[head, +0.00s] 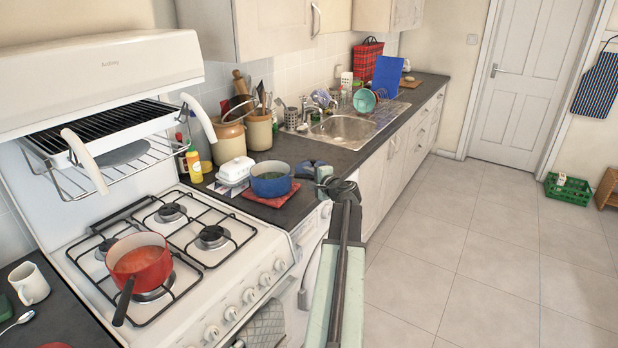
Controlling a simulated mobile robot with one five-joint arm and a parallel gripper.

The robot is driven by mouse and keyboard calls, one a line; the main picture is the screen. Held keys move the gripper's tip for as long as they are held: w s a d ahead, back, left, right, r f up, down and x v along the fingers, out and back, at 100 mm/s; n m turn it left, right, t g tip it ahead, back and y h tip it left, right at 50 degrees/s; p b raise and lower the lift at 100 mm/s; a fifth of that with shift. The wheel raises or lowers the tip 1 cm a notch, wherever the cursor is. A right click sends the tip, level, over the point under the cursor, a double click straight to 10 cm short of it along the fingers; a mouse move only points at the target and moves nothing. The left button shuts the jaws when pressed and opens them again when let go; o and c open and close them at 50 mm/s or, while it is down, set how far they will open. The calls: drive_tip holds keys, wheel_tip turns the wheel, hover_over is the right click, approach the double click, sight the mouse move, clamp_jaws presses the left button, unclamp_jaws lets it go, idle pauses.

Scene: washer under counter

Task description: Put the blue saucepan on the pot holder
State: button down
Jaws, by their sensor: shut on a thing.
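My gripper (324,178) is at the right of the saucepan, at the counter's front edge. It is shut on the saucepan's handle, which is mostly hidden by the jaws.
A white butter dish (236,170) stands close to the saucepan's left. A red saucepan (139,262) sits on the white stove (202,288). Stoneware jars (259,130) stand behind, and the sink (343,127) is farther along.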

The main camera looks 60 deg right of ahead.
drive_tip(key=shift+f, duration=0.25)
drive_tip(key=c, duration=1.7)
unclamp_jaws()
drive_tip(key=shift+f, duration=0.15)
drive_tip(key=o, duration=0.4)
drive_tip(key=shift+o, duration=0.2)
drive_tip(key=shift+r, duration=0.3)
drive_tip(key=p+v, duration=0.2)
drive_tip(key=v, duration=1)
drive_tip(key=shift+f+p, duration=0.15)
drive_tip(key=shift+p, duration=0.2)
